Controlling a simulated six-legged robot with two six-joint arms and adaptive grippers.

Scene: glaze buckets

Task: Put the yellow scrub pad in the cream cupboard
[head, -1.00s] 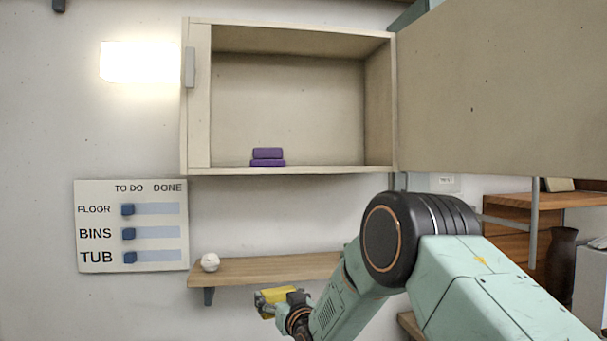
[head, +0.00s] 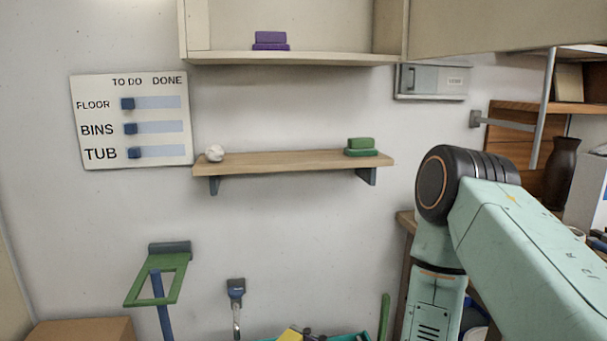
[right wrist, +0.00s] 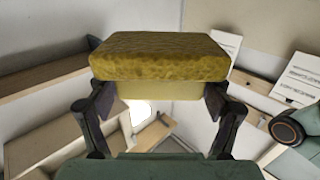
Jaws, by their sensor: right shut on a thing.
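The yellow scrub pad (right wrist: 158,58) is held between the two fingers of my right gripper (right wrist: 158,90) in the right wrist view. In the head view a bit of yellow pad (head: 290,335) shows at the bottom edge, beside dark gripper parts; the rest is cut off. The cream cupboard (head: 300,57) is at the top of the head view, above and apart from the pad. Its door (head: 480,25) stands open to the right. Only its lower part shows, with purple pads (head: 270,41) stacked on its floor. My left gripper is not in view.
A wooden wall shelf (head: 280,162) below the cupboard holds a white ball (head: 215,153) and green pads (head: 362,146). A to-do board (head: 132,120) hangs left.

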